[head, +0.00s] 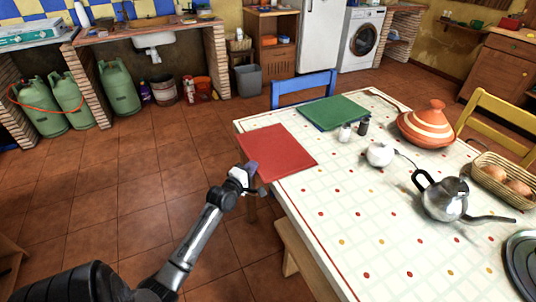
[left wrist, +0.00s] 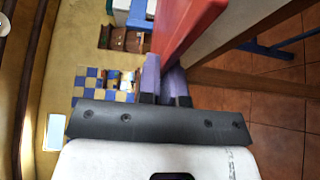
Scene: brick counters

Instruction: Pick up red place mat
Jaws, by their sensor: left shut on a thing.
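The red place mat (head: 278,152) lies flat at the left corner of the dotted white table (head: 340,220), with its near left edge reaching past the table edge. My left gripper (head: 251,168) is at that edge, shut on the mat. In the left wrist view the purple fingertips (left wrist: 164,78) close around the edge of the red mat (left wrist: 186,28). My right gripper is in neither view.
A green mat (head: 333,112) lies farther back, with two small shakers (head: 354,130) beside it. A tagine (head: 427,124), a sugar bowl (head: 380,154), a steel kettle (head: 442,196) and a bread basket (head: 503,178) stand to the right. Blue (head: 303,85) and yellow chairs (head: 500,112) flank the table.

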